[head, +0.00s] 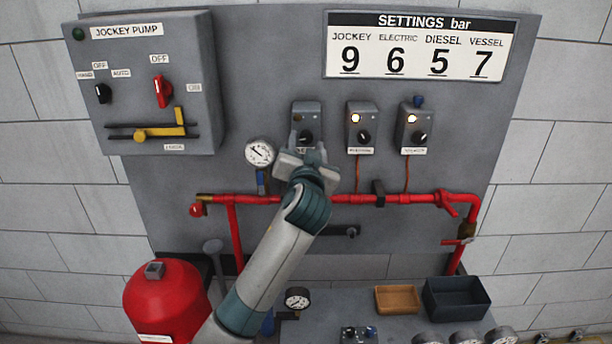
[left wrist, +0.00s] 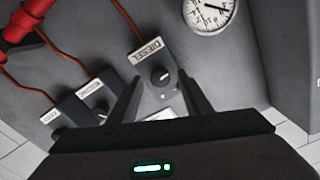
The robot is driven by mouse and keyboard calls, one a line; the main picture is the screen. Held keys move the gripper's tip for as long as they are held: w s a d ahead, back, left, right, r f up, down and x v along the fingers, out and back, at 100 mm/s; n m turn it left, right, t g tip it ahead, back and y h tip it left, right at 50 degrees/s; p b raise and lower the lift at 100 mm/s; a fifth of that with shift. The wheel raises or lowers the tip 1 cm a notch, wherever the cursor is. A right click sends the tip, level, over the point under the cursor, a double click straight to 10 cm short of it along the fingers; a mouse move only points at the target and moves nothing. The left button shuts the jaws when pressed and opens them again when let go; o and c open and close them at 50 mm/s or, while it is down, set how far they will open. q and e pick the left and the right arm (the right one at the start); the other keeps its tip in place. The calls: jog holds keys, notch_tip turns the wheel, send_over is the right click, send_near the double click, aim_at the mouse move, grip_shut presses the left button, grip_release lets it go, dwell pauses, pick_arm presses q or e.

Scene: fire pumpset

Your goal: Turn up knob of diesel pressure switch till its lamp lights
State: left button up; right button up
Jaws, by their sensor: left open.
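The diesel pressure switch (head: 306,112) is the leftmost of three small grey boxes on the panel. Its lamp (head: 298,118) looks dark. In the left wrist view its DIESEL label (left wrist: 148,50) and round black knob (left wrist: 161,76) show clearly. My left gripper (head: 308,145) is in front of this switch, partly hiding its lower part and label in the head view. In the left wrist view the open fingers (left wrist: 159,82) stand on either side of the knob, with gaps; I cannot tell whether their tips reach its depth. My right gripper is not in view.
Two neighbouring switches, the electric one (head: 362,128) and the jockey one (head: 414,128), have lit lamps. A gauge (head: 260,152) is left of my gripper; a red pipe (head: 350,198) runs below. The settings board (head: 420,48) reads diesel 5.

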pick_arm(q)
jog(key=s+b, duration=0.5)
jog(key=s, duration=1.1)
jog(key=shift+b, duration=0.3)
